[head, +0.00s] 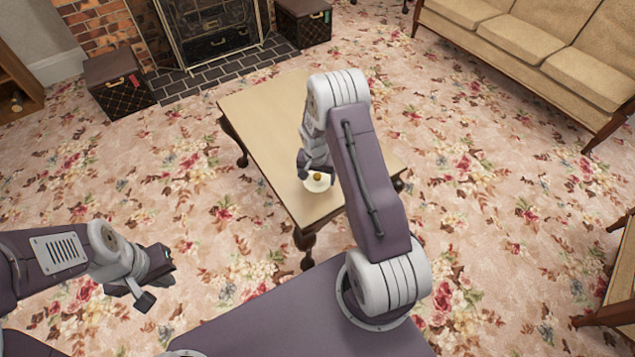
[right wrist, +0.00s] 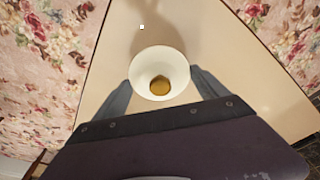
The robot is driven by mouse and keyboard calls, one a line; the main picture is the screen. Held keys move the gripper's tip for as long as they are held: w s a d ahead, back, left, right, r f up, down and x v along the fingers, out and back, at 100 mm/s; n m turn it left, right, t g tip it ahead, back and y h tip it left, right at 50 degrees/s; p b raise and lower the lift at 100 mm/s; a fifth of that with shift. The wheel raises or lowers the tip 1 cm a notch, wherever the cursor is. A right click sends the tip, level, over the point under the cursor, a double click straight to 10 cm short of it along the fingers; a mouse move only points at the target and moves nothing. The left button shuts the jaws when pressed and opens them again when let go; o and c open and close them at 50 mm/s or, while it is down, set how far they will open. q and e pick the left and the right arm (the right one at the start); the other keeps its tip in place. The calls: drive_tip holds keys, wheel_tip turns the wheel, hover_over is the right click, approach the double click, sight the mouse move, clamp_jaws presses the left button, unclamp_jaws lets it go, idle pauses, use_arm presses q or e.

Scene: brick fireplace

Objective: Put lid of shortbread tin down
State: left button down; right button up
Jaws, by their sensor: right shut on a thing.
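The pale wooden table (head: 262,112) is below. My left gripper (head: 156,287) is empty, its fingers apart, low on the left over the carpet. No tin body can be made out.
The table top is bare toward the fireplace. A tiny white square (right wrist: 142,27) shows on it in the right wrist view. Two dark boxes (head: 117,85) (head: 303,24) flank the hearth (head: 215,65). A beige sofa (head: 545,50) stands at the upper right. Floral carpet surrounds the table.

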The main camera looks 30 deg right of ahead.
sight(317, 182)
wheel_tip(317, 182, down, 3)
drive_tip(key=shift+f+b, duration=0.1)
drive_tip(key=shift+b, duration=0.25)
drive_tip(key=shift+r, duration=0.2)
drive_tip(key=shift+f, duration=0.1)
drive_tip(key=o, duration=1.2)
drive_tip(key=shift+r, duration=0.25)
wheel_tip(317, 182, up, 12)
drive_tip(key=s+a+p, duration=0.1)
drive_tip(key=s+p, duration=0.1)
drive_tip(key=p, duration=0.2)
drive_tip(key=s+a+r+n, duration=0.4)
drive_tip(key=s+a+r, duration=0.1)
drive_tip(key=s, duration=0.3)
drive_tip(key=s+a+r+n+y, duration=0.1)
drive_tip(key=s+a+r+n, duration=0.3)
drive_tip(key=s, duration=0.4)
drive_tip(key=shift+s+a+r, duration=0.25)
drive_tip(key=shift+a+r, duration=0.25)
drive_tip(key=shift+r, duration=0.1)
